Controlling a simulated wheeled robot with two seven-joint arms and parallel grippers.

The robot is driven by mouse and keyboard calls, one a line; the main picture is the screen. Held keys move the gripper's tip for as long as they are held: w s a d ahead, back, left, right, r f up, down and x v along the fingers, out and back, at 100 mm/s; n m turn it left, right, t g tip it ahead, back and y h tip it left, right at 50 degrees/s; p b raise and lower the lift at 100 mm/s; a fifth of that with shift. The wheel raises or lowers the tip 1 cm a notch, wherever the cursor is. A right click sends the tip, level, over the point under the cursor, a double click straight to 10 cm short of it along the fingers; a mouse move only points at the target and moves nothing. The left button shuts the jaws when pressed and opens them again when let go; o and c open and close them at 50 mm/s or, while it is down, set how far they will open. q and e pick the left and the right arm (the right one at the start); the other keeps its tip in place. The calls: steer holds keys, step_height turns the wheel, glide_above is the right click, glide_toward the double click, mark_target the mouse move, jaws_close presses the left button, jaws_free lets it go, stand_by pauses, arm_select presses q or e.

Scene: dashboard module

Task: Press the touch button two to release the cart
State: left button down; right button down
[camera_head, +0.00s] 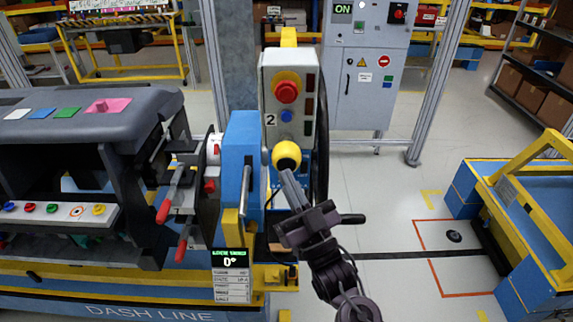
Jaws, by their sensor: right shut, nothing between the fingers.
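A grey control box (272,140) labelled 2 stands upright in the middle of the view. It carries a red mushroom button (286,91) on a yellow ring and a small blue button (287,117) below it. A round yellow dome (287,153) shows at the lower part of the box; I cannot tell for sure whether it is touch button two. My right gripper (287,175) is shut and empty, its fingertips right at the dome's lower edge. I cannot tell whether they touch it. My left gripper is not in view.
A blue fixture (240,150) with red-tipped handles stands left of the box, beside the dark dashboard module (90,115). A grey cabinet (368,60) stands behind. A blue and yellow cart (530,195) is at the right.

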steer(key=shift+w, duration=0.2)
steer(key=shift+w, duration=0.25)
steer(key=shift+w+b, duration=0.3)
steer(key=shift+w, duration=0.1)
stand_by(0.8)
steer(key=shift+s, duration=0.9)
steer(key=s+p, duration=0.1)
steer(key=s, duration=0.4)
steer(key=shift+p, duration=0.35)
steer(key=shift+w, duration=0.1)
stand_by(0.5)
